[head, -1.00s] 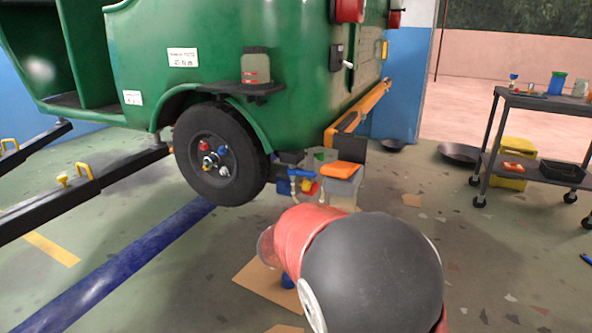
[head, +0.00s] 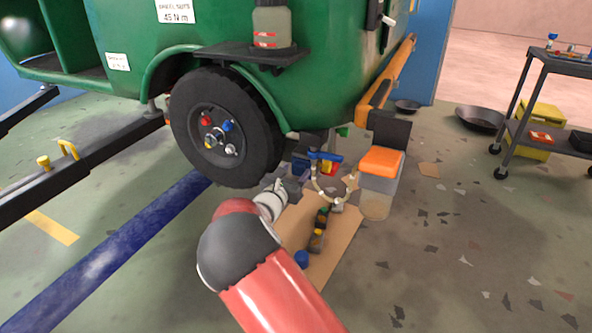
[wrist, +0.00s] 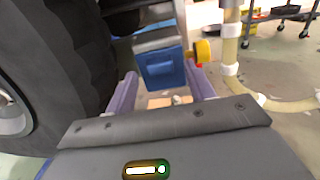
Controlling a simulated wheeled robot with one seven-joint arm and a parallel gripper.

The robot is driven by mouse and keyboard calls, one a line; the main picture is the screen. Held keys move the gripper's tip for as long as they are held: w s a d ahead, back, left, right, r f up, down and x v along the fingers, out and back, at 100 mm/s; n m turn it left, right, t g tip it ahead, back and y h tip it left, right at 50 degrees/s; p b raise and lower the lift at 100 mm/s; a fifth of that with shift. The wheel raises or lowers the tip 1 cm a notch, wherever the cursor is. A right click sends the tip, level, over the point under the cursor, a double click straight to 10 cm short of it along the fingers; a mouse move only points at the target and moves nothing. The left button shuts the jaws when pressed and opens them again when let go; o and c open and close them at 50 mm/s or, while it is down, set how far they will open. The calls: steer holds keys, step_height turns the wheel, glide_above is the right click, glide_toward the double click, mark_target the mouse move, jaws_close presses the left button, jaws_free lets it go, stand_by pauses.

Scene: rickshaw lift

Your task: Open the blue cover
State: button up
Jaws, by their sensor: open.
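The blue cover (wrist: 165,68) shows in the wrist view as a small blue box-shaped flap under a grey metal part. My gripper (wrist: 161,76) is open, with one pale purple finger on each side of the cover in the picture. I cannot tell whether either finger touches it. The cover looks closed, but its edges are partly hidden. In the head view my gripper (head: 278,188) is low beside the wheel, near a dark blue part (head: 299,167) that may be the cover.
The black tyre (head: 226,127) stands close on the left. A yellow knob (wrist: 204,51) and a beige hose (wrist: 230,50) are just right of the cover. An orange-lidded box (head: 381,172) stands right, and bottles (head: 318,238) stand on cardboard (head: 343,228).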

steer(key=shift+w+d, duration=0.2)
steer(key=shift+w, duration=0.35)
jaws_close()
